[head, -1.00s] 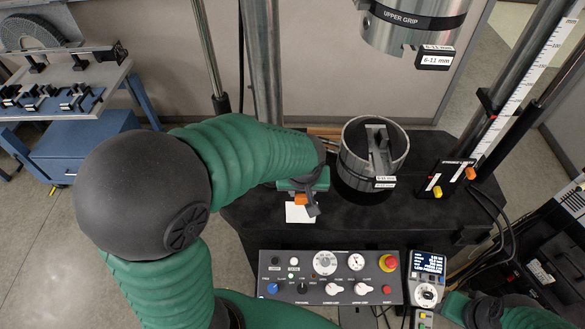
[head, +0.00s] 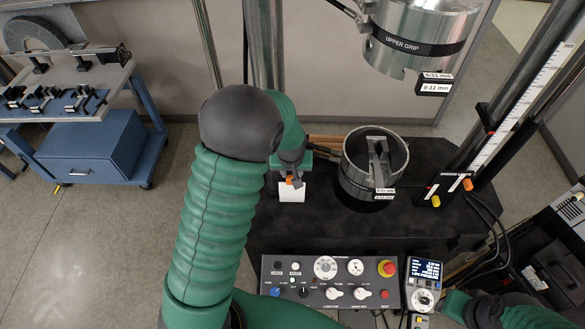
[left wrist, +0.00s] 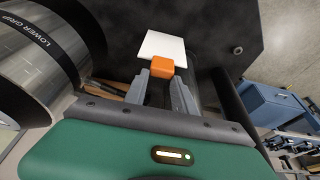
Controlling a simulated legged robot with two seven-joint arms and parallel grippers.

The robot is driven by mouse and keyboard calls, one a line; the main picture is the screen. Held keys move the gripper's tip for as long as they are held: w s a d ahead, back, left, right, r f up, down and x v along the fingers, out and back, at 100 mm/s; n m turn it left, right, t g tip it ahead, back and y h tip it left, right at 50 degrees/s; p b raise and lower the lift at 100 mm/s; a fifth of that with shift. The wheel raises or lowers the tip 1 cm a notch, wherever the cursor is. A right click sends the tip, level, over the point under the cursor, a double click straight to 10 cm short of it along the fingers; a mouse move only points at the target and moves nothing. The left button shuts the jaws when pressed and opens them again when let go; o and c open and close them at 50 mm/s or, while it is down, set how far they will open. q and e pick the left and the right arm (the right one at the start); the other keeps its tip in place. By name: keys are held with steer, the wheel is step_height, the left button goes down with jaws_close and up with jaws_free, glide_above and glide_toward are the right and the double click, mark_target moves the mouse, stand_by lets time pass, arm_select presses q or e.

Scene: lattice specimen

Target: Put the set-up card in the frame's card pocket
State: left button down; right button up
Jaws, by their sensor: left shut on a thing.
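The set-up card (head: 291,191) is a small white card with an orange tab (head: 292,181). My left gripper (head: 291,176) is shut on the tab, just left of the lower grip, and the card hangs below the fingers in the head view. The left wrist view shows the white card (left wrist: 165,46) beyond the grey fingertips (left wrist: 162,76), with the orange tab between them. I cannot make out the card pocket on the frame. Part of my right arm shows at the lower right, but its jaws are not clear.
The open steel lower grip (head: 372,178) stands on the black machine base (head: 300,225). The upper grip (head: 420,40) hangs above. A control panel (head: 330,282) and handset (head: 424,283) are in front. A black slider block (head: 447,188) is at right, a blue cart (head: 90,155) at left.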

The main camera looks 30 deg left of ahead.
arm_select(q)
steer(key=shift+a, duration=0.2)
steer(key=c, duration=1.4)
jaws_free()
steer(key=shift+a, duration=0.2)
steer(key=o, duration=0.4)
steer(key=shift+s+a, duration=0.1)
steer(key=shift+s, duration=0.05)
steer(key=shift+c, duration=0.2)
steer(key=shift+d+r, duration=0.1)
steer(key=shift+d, duration=0.35)
steer(key=shift+d+r, duration=0.15)
steer(key=shift+r, duration=0.1)
steer(key=s+b+v, duration=0.1)
steer(key=b+v, duration=0.1)
steer(key=v, duration=0.9)
steer(key=s+d+f+m+h, duration=0.1)
steer(key=s+d+f+m, duration=0.5)
steer(key=s+d, duration=0.3)
steer(key=s+f, duration=0.1)
steer(key=s, duration=0.2)
steer(key=shift+s+d+h, duration=0.2)
steer(key=shift+s+h, duration=0.05)
steer(key=shift+h, duration=0.15)
arm_select(e)
steer(key=shift+s+a+f, duration=0.15)
steer(key=shift+f, duration=0.3)
steer(key=shift+s+a+f, duration=0.1)
steer(key=shift+s+f, duration=0.05)
steer(key=shift+f, duration=0.3)
